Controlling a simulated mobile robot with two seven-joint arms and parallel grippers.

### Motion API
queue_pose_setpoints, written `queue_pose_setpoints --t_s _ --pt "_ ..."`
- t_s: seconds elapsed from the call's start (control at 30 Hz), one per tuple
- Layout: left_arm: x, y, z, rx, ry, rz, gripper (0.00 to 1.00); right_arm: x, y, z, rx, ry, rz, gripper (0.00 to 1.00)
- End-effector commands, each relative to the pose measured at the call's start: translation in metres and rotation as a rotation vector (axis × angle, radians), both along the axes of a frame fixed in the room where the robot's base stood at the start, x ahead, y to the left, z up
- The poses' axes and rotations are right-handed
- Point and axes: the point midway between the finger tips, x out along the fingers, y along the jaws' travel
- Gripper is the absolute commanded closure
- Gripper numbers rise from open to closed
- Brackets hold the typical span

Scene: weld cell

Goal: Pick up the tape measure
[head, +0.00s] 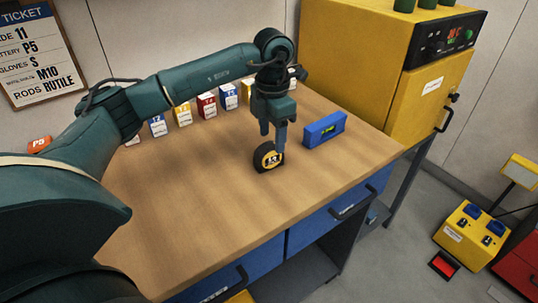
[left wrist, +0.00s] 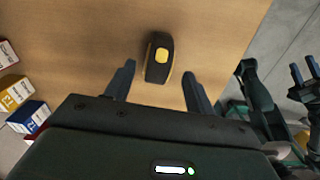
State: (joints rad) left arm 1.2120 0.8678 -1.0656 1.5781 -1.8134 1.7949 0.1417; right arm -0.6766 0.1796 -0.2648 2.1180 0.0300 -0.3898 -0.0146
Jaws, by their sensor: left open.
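The tape measure (head: 269,157), black and yellow with a round label, stands on the wooden workbench. It also shows in the left wrist view (left wrist: 158,57), ahead of and between the fingertips. My left gripper (head: 272,142) points down just above the tape measure, its fingers apart with nothing held. In the left wrist view, its two fingers (left wrist: 158,78) flank the near end of the tape measure, with space on both sides. I cannot tell whether the fingertips reach below its top. My right gripper (left wrist: 305,70) shows at the right edge of the left wrist view, fingers apart and empty.
A blue spirit level (head: 324,129) stands close to the right of the tape measure. A row of coloured boxes (head: 206,105) lines the bench's back. A yellow oven (head: 425,90) stands to the right. The front of the workbench (head: 200,215) is bare.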

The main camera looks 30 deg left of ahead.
Motion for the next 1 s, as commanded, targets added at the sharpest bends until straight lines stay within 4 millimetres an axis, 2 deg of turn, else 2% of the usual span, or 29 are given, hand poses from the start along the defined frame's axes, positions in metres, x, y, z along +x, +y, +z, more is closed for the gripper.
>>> queue_pose_setpoints --t_s 0.13,0.4,0.7,1.0 --pt "-0.003 0.002 -0.012 0.001 0.003 0.001 0.45 0.0 -0.002 0.003 -0.008 0.001 0.004 0.64" --pt "-0.005 0.005 -0.049 0.0 0.001 0.0 0.45 0.0 -0.006 0.003 -0.019 0.011 0.0 0.64" --pt "-0.005 0.004 -0.054 0.0 0.0 -0.001 0.46 0.002 -0.004 0.004 -0.008 0.008 -0.01 0.64" --pt "-0.005 0.004 -0.053 0.0 -0.001 -0.001 0.71 0.003 -0.003 0.005 -0.005 0.009 -0.012 0.64"
